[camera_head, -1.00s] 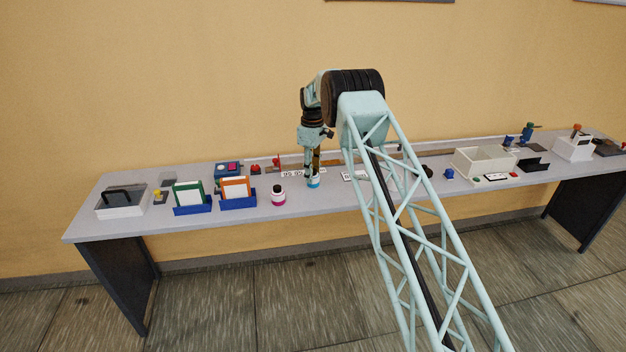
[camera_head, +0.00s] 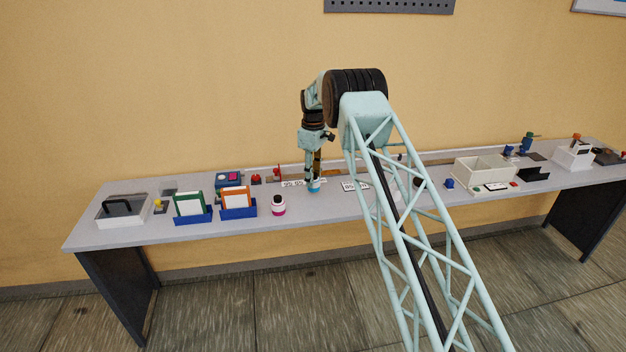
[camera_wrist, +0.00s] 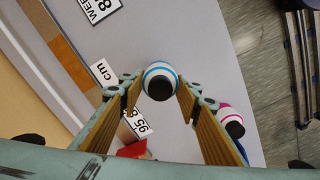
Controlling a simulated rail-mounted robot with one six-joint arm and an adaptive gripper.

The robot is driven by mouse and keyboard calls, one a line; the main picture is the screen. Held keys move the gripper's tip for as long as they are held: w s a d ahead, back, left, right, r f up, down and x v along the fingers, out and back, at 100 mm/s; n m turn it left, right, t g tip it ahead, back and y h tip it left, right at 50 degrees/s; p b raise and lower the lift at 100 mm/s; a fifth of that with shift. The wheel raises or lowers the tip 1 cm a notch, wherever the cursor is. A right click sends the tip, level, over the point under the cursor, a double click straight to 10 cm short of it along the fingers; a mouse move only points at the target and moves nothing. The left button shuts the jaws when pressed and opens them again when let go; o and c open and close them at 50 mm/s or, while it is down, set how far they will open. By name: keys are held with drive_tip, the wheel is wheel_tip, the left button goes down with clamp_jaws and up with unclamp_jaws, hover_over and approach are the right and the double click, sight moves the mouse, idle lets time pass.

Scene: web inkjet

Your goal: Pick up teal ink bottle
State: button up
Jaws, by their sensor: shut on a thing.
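The teal ink bottle shows in the wrist view (camera_wrist: 160,82) as a black cap over a white body with teal bands. It sits between the fingertips of my gripper (camera_wrist: 158,88), which is shut on it. In the head view the bottle (camera_head: 314,186) is a small white and teal shape under my gripper (camera_head: 314,174), partly hidden by the fingers. It is at or just over the bench top; I cannot tell whether it touches.
A magenta-banded bottle (camera_head: 278,206) stands to the left on the grey bench (camera_head: 335,206). Blue holders with a green card (camera_head: 190,204) and an orange card (camera_head: 237,197) stand further left. Printed labels (camera_head: 354,186) lie nearby. A cream bin (camera_head: 484,172) is at right.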

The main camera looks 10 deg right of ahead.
drive_tip(key=s+r, duration=0.1)
drive_tip(key=s, duration=1.4)
drive_tip(key=shift+s+r, duration=0.15)
drive_tip(key=shift+r, duration=0.1)
idle(0.6)
